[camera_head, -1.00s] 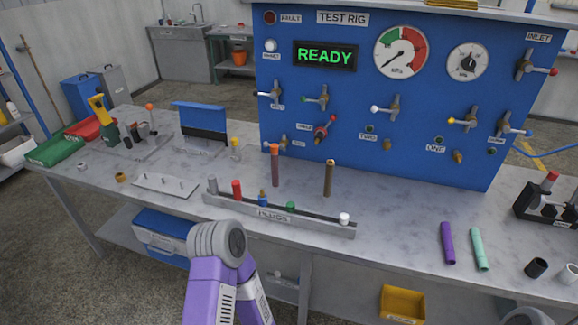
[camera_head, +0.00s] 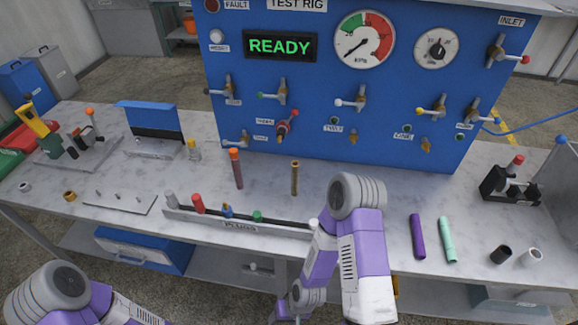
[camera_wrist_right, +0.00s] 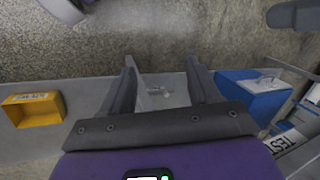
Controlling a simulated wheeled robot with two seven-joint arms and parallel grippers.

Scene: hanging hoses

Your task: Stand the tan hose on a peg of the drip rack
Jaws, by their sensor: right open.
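The tan hose (camera_head: 295,179) is a thin tube standing upright on the bench in front of the blue rig. What appears to be the drip rack (camera_head: 98,202) is a low pale plate with short upright pegs, to the left of the plug rail; no hose stands on it. My right arm bends over the bench's front edge, and its gripper is low and hard to make out in the head view. In the right wrist view my right gripper (camera_wrist_right: 160,68) is open and empty, pointing at the bench's lower shelf. My left gripper is out of view.
A brown hose with an orange top (camera_head: 236,170) stands left of the tan one. A plug rail (camera_head: 270,229) lies in front. Purple (camera_head: 417,236) and mint (camera_head: 447,239) tubes lie to the right. A yellow bin (camera_wrist_right: 33,108) shows below the bench.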

